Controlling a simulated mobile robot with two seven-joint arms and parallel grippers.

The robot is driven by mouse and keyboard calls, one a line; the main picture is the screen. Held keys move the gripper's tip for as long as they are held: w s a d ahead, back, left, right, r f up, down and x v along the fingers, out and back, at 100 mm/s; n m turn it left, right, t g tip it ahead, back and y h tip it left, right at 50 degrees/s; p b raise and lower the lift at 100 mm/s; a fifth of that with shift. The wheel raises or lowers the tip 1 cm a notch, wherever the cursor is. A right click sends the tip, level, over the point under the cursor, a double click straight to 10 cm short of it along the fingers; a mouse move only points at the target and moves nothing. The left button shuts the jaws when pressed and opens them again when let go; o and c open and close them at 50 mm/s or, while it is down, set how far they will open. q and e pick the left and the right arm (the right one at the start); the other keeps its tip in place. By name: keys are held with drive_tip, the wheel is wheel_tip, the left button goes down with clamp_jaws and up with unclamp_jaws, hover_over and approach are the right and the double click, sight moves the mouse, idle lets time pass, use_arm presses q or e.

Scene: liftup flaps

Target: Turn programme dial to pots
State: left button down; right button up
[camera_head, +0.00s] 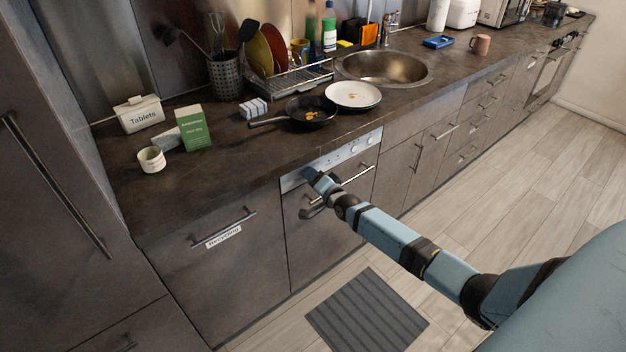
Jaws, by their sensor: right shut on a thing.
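The dishwasher's control panel (336,162) is a pale metal strip under the counter's front edge. My right arm comes in from the lower right. My right gripper (309,176) is at the left part of this panel, shut on what seems to be the programme dial, which the gripper hides. The dial's pointer and marks cannot be read. Small round controls (354,148) show on the panel's right part. The dishwasher door (330,220) below is shut, with a bar handle (357,176). My left gripper is not in view.
On the counter (240,165) above stand a frying pan (311,110) and a white plate (353,95) with food scraps, a green box (194,128), a tablets box (139,113) and a dish rack (290,80). A grey mat (367,312) lies on the floor before the dishwasher.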

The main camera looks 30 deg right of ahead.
drive_tip(key=shift+m+b, duration=0.35)
drive_tip(key=shift+m, duration=0.55)
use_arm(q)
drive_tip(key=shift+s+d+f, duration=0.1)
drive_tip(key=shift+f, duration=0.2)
use_arm(e)
drive_tip(key=shift+m, duration=0.3)
drive_tip(key=o, duration=0.9)
use_arm(q)
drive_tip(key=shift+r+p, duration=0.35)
drive_tip(key=shift+p, duration=0.45)
use_arm(e)
drive_tip(key=s, duration=1.3)
drive_tip(key=shift+s+d+r, duration=0.35)
drive_tip(key=shift+s+r, duration=0.05)
